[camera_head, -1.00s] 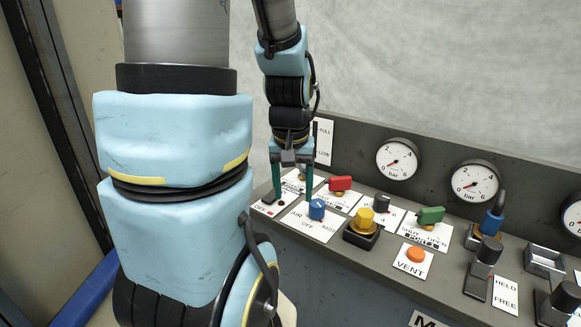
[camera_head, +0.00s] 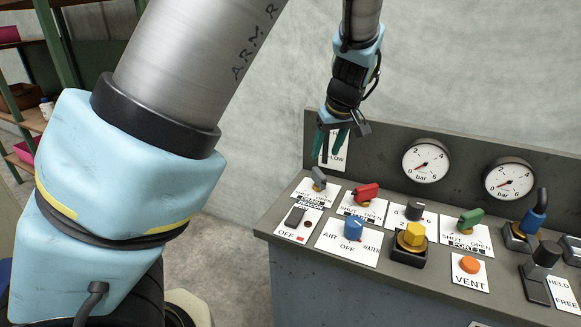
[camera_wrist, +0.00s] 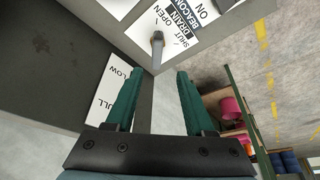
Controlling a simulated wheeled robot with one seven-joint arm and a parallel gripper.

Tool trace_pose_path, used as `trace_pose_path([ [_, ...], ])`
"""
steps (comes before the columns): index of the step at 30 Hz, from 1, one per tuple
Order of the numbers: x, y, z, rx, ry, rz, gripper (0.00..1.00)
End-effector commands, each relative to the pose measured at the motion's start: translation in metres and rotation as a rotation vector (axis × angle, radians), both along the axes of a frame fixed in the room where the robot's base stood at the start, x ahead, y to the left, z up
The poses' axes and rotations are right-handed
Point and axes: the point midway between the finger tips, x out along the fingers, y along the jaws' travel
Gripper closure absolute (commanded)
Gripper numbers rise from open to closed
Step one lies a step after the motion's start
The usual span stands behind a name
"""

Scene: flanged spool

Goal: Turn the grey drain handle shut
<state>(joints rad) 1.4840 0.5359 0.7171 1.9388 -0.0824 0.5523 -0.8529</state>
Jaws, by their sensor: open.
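The grey drain handle (camera_head: 319,178) stands on its white label at the back left of the panel, left of the red handle. The wrist view shows the handle (camera_wrist: 157,48) beside the words SHUT, OPEN and DRAIN. I cannot tell for sure which word it points to. My gripper (camera_head: 330,150) is open and empty, above and a little behind the handle. In the wrist view my gripper's two green fingers (camera_wrist: 158,76) are spread apart, with the handle beyond the tips, roughly centred between them and not touched.
The red handle (camera_head: 366,192) is the close neighbour on the right. A black rocker switch (camera_head: 296,217) and a blue knob (camera_head: 353,228) stand in front. The panel's upright back board (camera_head: 388,140) with gauges rises behind. Open floor lies left of the panel.

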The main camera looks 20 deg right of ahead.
Motion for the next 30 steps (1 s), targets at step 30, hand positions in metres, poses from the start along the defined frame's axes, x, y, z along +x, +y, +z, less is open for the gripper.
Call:
trace_pose_path([
  [30, 0.036, -0.012, -0.097, -0.005, -0.018, -0.002, 0.46],
])
